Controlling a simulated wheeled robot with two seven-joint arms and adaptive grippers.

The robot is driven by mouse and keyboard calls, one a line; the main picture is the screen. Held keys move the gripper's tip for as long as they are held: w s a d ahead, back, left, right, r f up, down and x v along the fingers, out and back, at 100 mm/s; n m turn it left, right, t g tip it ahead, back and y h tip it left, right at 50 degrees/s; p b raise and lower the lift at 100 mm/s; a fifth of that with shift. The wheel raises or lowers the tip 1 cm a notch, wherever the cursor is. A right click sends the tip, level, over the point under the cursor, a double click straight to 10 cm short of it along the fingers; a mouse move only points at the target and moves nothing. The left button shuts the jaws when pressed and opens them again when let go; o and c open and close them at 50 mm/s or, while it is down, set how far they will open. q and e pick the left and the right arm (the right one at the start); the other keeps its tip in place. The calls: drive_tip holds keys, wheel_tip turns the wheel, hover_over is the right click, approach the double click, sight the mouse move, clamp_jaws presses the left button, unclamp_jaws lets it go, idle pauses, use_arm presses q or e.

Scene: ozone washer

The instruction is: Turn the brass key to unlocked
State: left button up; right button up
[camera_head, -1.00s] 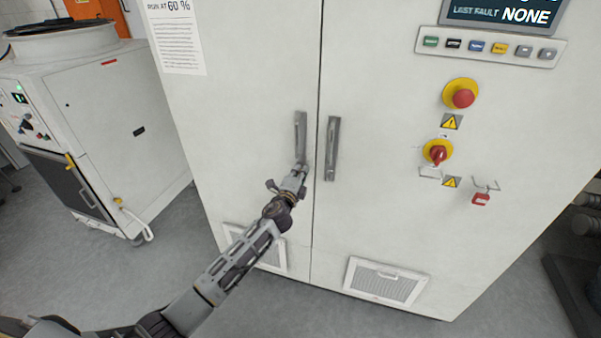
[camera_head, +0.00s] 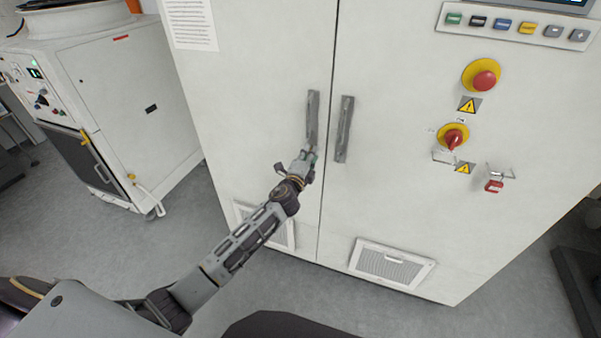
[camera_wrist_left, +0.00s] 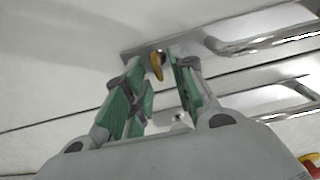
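The brass key (camera_wrist_left: 157,66) shows in the left wrist view as a small yellow-gold piece on the metal plate of a door handle. My left gripper (camera_wrist_left: 160,82) has its two green-padded fingers apart, one on each side of the key in the picture. I cannot tell whether either finger touches it. In the head view, my left gripper (camera_head: 307,156) is at the lower end of the left door handle (camera_head: 312,115). The key is hidden or too small to tell there. My right gripper is not in view.
The right door handle (camera_head: 343,128) is close beside my left gripper. A red switch (camera_head: 453,140), an emergency stop (camera_head: 484,80) and a red padlock (camera_head: 494,186) are on the right door. A grey-white machine (camera_head: 135,110) stands at left, with open floor between.

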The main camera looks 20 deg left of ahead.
use_arm(q)
drive_tip(key=s, duration=1)
drive_tip(key=shift+a, duration=0.15)
drive_tip(key=shift+s, duration=0.1)
drive_tip(key=shift+n, duration=0.3)
idle(0.5)
